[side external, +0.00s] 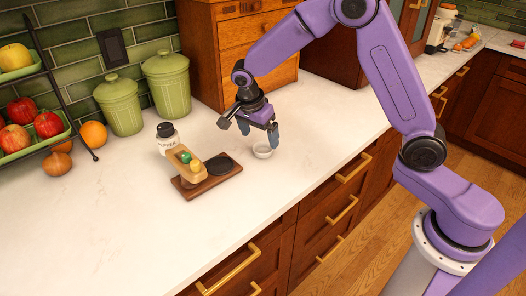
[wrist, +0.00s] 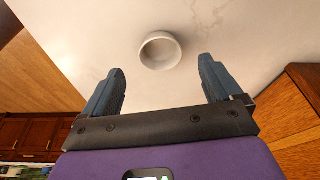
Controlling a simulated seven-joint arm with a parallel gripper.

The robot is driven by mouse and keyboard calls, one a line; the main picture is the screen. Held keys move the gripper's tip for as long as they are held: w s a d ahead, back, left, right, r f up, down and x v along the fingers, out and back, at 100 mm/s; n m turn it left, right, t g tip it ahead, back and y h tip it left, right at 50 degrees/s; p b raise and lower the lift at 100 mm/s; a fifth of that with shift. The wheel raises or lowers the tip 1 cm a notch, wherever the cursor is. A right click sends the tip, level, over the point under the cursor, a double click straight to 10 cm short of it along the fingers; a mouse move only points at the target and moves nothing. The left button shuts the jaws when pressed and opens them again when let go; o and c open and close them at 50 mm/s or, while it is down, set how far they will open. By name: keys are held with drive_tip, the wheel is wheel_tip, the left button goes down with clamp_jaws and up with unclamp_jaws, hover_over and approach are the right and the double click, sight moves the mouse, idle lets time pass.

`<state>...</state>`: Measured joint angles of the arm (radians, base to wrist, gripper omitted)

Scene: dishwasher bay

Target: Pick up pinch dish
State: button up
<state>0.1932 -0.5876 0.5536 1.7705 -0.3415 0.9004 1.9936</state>
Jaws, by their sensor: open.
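The pinch dish (side external: 262,150) is a small round white bowl standing upright on the white counter. In the wrist view the pinch dish (wrist: 160,50) lies just beyond the fingertips, roughly centred between them. My gripper (side external: 259,136) is open and empty, pointing down close above and around the dish's left and back side. In the wrist view both blue-grey fingers of my gripper (wrist: 162,66) are spread apart with nothing between them. I cannot tell from these views whether a finger touches the dish.
Left of the dish are a dark wooden board (side external: 190,190) with a wooden holder (side external: 181,163) and a white jar (side external: 167,139) with a black lid. Green canisters (side external: 119,105) and a wooden drawer cabinet (side external: 235,50) stand behind. The front counter is clear.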

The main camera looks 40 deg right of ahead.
sight(264, 151)
drive_tip(key=shift+x, duration=2.55)
drive_tip(key=shift+d, duration=0.1)
drive_tip(key=c, duration=1.1)
